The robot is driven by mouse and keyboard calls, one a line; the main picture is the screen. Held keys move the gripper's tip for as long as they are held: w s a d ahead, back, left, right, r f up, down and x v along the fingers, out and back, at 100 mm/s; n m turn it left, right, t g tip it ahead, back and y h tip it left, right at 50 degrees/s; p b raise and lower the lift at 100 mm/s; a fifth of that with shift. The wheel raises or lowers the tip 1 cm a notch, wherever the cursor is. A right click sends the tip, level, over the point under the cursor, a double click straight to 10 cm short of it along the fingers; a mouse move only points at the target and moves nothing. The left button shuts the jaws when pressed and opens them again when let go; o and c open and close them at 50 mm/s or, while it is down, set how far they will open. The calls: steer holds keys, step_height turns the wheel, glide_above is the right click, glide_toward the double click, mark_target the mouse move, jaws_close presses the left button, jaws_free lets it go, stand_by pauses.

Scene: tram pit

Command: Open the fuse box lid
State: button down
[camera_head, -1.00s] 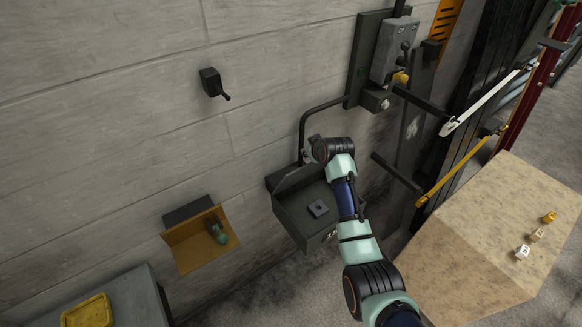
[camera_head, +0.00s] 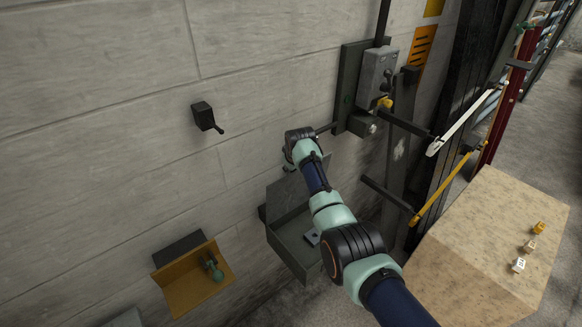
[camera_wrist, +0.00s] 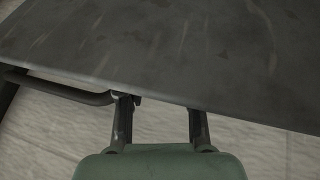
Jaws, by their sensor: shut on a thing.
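The fuse box (camera_head: 287,252) is a dark grey open box on the wall, left of my arm. Its lid (camera_head: 283,194) is a grey panel standing raised at the back of the box, partly hidden by my arm. In the wrist view the lid (camera_wrist: 170,50) fills the upper part as a dark, scratched plate. My gripper (camera_wrist: 159,103) is shut on the lid at its edge, with its fingers apart; the exact contact is hard to see. In the head view my arm hides the fingers. A small grey fuse block (camera_head: 312,236) shows inside the box.
A black wall crank (camera_head: 206,117) is at upper left. A switch unit (camera_head: 376,78) stands on the wall at upper right. A bent pipe (camera_wrist: 65,88) passes beside the lid. A yellow tray (camera_head: 195,282) is at lower left, a stone-topped block (camera_head: 480,250) at right.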

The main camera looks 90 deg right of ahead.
steer(key=shift+f, duration=0.2)
steer(key=c, duration=0.7)
jaws_free()
steer(key=shift+a, duration=0.1)
steer(key=shift+c, duration=0.2)
steer(key=shift+r, duration=0.15)
steer(key=v, duration=1.2)
